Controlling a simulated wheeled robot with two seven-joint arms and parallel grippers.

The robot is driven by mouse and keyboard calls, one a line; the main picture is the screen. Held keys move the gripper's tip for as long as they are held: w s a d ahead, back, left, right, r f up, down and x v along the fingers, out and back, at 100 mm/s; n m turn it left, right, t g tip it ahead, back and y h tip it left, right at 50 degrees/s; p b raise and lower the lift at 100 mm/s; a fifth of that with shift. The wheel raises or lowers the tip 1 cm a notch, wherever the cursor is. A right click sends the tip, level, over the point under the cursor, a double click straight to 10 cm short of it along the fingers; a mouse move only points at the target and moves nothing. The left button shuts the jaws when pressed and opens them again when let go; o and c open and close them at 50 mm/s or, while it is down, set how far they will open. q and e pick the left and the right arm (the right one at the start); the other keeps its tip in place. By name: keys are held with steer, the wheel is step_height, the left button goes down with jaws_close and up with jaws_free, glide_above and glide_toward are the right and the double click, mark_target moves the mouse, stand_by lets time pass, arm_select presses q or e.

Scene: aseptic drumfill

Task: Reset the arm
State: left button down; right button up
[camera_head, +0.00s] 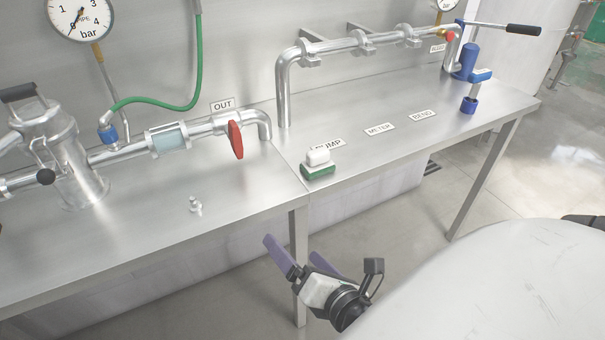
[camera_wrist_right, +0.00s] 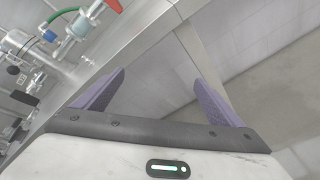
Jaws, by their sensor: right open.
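My right gripper (camera_head: 300,262) is in front of the steel bench's front edge, by a bench leg, in the head view. Its two purple fingers stand apart with nothing between them. The right wrist view shows the same open fingers (camera_wrist_right: 160,95), with the bench edge and a bench leg beyond them. The gripper touches no object that I can see. My left gripper is not in either view.
The steel bench (camera_head: 130,245) carries pipework with a red valve handle (camera_head: 235,140) and a metal vessel (camera_head: 70,160). A green and white brush-like block (camera_head: 318,165) sits near the front edge. A blue hand pump (camera_head: 467,62) stands at the far right. Floor in front is free.

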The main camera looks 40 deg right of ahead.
steer(key=shift+s+a+f+m+g, duration=0.1)
steer(key=shift+s+f+m+g, duration=0.05)
steer(key=shift+f+m, duration=0.25)
steer(key=shift+s+a+f+m+g, duration=0.1)
steer(key=shift+f+m+g, duration=0.05)
steer(key=shift+f+m, duration=0.2)
steer(key=s+a+f+m+g+y, duration=0.2)
steer(key=s+a+f+m, duration=0.2)
steer(key=f+m, duration=0.4)
steer(key=s+a+f+m+g+y, duration=0.2)
steer(key=f+m, duration=0.6)
steer(key=m, duration=0.5)
steer(key=s+a+y, duration=0.1)
steer(key=s+a, duration=0.1)
steer(key=a, duration=0.1)
steer(key=shift+s+f+g, duration=0.2)
steer(key=shift+s+g, duration=0.05)
steer(key=shift+g, duration=0.15)
steer(key=shift+a, duration=0.1)
